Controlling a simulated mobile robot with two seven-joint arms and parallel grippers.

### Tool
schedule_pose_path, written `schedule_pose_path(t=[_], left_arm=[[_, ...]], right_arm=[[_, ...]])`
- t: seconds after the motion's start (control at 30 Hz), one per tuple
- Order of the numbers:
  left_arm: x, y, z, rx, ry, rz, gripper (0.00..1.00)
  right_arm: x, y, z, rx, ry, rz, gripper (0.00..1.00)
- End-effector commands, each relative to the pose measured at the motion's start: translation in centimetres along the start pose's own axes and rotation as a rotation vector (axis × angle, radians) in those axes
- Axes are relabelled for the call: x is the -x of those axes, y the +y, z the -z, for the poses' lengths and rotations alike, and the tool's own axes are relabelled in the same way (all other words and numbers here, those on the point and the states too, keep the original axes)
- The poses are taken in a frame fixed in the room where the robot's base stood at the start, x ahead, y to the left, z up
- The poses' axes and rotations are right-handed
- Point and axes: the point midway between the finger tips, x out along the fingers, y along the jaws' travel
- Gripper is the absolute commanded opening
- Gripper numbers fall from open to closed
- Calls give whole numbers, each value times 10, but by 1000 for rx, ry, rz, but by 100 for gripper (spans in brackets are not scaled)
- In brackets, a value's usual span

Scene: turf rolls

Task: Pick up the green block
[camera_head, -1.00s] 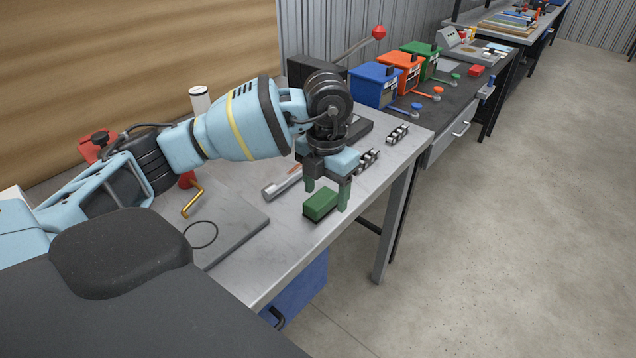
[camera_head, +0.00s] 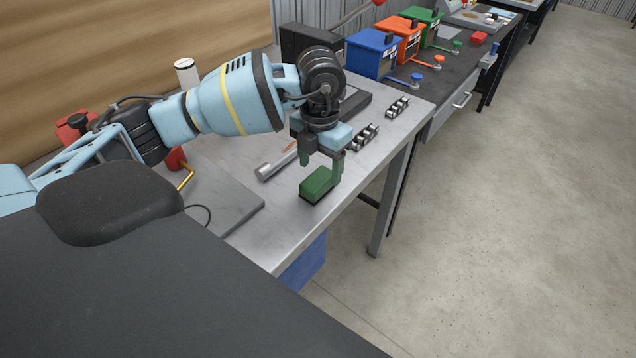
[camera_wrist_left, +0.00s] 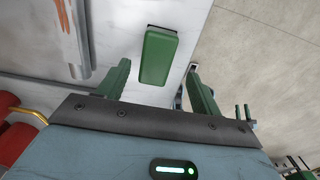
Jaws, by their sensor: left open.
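The green block (camera_head: 315,187) lies on the grey workbench near its right edge, on a thin dark base. My left gripper (camera_head: 321,168) is just above and behind it in the head view, pointing down, with its green fingers apart. In the left wrist view the block (camera_wrist_left: 158,57) shows ahead of the open fingers of the left gripper (camera_wrist_left: 160,84), roughly centred between them. Nothing is held. The right finger overlaps the block's edge in the head view, so I cannot tell whether it touches. My right gripper is not in view.
On the workbench (camera_head: 280,225), a metal cylinder (camera_head: 275,164) lies left of the block. Small chain-like pieces (camera_head: 363,137) lie behind it, and a flat grey plate (camera_head: 225,210) is at the left. Blue, orange and green boxes (camera_head: 372,54) stand farther back.

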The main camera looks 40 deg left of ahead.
Motion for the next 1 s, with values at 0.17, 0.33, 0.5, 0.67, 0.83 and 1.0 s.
schedule_pose_path(t=[0.17,0.33,0.5,0.67,0.83,1.0], left_arm=[[-19,4,1,2,3,-2,65],[-42,6,0,1,2,-1,65],[-51,5,0,0,1,0,65],[-51,5,0,0,0,0,65],[-51,5,0,0,0,0,47],[-51,5,0,0,0,-1,25]], right_arm=[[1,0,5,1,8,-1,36],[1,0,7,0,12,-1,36],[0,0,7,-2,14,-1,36],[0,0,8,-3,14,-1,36],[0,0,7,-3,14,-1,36],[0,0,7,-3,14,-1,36]])
